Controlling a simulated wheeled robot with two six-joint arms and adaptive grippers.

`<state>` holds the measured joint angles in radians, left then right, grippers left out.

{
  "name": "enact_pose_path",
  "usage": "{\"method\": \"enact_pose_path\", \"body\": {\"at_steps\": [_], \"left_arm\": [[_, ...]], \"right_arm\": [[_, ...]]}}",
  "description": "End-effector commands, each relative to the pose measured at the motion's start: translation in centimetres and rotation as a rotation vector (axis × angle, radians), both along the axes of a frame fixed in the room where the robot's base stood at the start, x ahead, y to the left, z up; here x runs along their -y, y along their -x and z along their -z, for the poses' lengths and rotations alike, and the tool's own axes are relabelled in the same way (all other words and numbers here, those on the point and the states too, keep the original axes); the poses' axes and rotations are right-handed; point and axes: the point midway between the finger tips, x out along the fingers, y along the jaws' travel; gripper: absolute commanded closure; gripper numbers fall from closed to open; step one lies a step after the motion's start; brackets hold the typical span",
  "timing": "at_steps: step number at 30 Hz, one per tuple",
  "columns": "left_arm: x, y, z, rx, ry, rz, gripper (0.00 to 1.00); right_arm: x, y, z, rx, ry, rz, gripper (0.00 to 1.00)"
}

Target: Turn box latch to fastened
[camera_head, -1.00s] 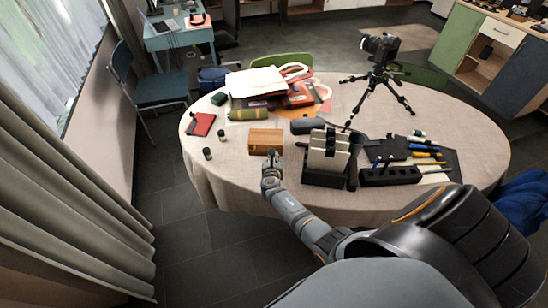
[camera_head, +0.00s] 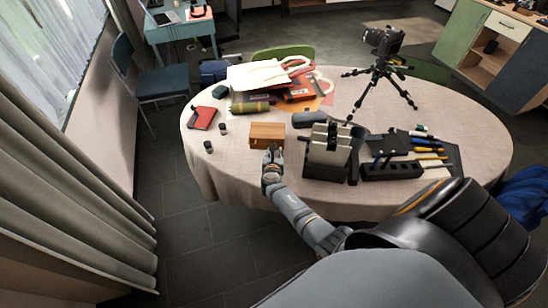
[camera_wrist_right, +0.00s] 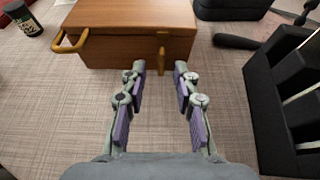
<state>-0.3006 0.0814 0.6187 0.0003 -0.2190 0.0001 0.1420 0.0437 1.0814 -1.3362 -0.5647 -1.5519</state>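The wooden box (camera_head: 267,130) stands at the near left part of the table, lid down. It fills the top of the right wrist view (camera_wrist_right: 125,28), with a curved handle (camera_wrist_right: 72,42) on its left. The latch (camera_wrist_right: 162,60) is a small orange-brown upright piece on the front face, its lower end reaching below the lid seam. My right gripper (camera_wrist_right: 160,72) is open and empty, its fingertips on either side of the latch with gaps. It also shows in front of the box in the head view (camera_head: 273,155). My left gripper is not in view.
A black holder (camera_head: 325,172) stands right of the box, close to my right arm. Two small dark jars (camera_head: 208,147) and a red notebook (camera_head: 202,118) lie left. Bags (camera_head: 262,76) and a camera tripod (camera_head: 380,85) are behind. Table cloth left of the gripper is clear.

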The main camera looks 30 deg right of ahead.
Motion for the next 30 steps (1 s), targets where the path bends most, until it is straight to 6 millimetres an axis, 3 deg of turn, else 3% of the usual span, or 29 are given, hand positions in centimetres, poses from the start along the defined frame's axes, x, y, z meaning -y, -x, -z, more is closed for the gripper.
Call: {"method": "enact_pose_path", "body": {"at_steps": [13, 18, 30], "left_arm": [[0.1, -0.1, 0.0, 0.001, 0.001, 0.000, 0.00], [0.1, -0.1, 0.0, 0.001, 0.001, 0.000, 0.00], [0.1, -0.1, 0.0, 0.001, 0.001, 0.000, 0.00]], "right_arm": [[-5.1, 7.0, -3.5, -0.001, -0.004, 0.000, 0.70], [-5.7, 7.9, -4.1, 0.000, -0.001, 0.000, 0.70], [-5.7, 7.9, -4.1, 0.001, -0.001, 0.000, 0.70]]}}
